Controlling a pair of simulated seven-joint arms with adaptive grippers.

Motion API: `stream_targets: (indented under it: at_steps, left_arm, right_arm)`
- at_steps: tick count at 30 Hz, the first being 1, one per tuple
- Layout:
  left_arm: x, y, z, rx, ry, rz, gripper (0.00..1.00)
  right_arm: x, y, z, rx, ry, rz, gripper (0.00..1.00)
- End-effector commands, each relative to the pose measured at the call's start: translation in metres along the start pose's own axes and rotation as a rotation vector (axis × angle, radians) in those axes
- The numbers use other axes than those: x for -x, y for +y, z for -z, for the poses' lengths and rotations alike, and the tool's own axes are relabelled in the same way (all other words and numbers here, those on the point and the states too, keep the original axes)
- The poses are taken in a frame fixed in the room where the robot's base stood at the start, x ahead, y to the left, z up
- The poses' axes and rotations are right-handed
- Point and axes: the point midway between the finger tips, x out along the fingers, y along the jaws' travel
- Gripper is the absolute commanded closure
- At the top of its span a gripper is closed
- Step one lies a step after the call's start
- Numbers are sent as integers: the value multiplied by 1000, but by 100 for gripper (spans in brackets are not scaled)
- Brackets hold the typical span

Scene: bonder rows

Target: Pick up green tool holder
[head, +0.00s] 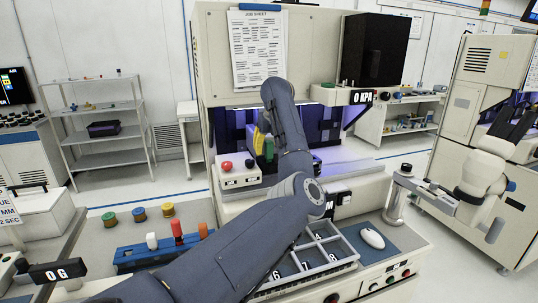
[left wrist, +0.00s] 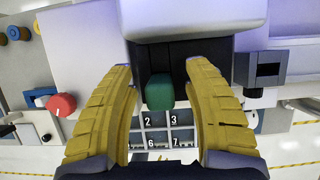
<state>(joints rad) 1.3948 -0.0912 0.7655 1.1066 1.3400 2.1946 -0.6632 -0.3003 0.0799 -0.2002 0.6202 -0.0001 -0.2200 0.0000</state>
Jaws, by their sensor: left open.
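The green tool holder (left wrist: 160,92) is between the two yellow fingers of my left gripper (left wrist: 160,70) in the left wrist view. A gap shows on both sides of it, so the fingers are apart from it. It stands out from a dark part of the machine, above the numbered tray. In the head view my left gripper (head: 262,142) is at the machine's opening, partly hidden by my own arm. A bit of green (head: 269,149) shows beside its yellow finger. My right gripper is not in view.
A numbered tray (head: 345,246) and white mouse (head: 372,238) lie in front. A blue rack (head: 128,256) holds white, red and orange pieces at left. A microscope-like arm (head: 484,175) stands at right.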

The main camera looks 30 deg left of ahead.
Motion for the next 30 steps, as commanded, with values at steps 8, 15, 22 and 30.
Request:
stream_targets:
  at_steps: [8,15,22,30]
  left_arm:
    - [-15,0,0,1,0,0,49]
    - [-15,0,0,1,0,1,52]
    - [-15,0,0,1,0,1,78]
    - [-15,0,0,1,0,1,100]
  right_arm:
    - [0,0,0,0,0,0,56]
    - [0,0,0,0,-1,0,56]
    - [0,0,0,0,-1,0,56]
    - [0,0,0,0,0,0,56]
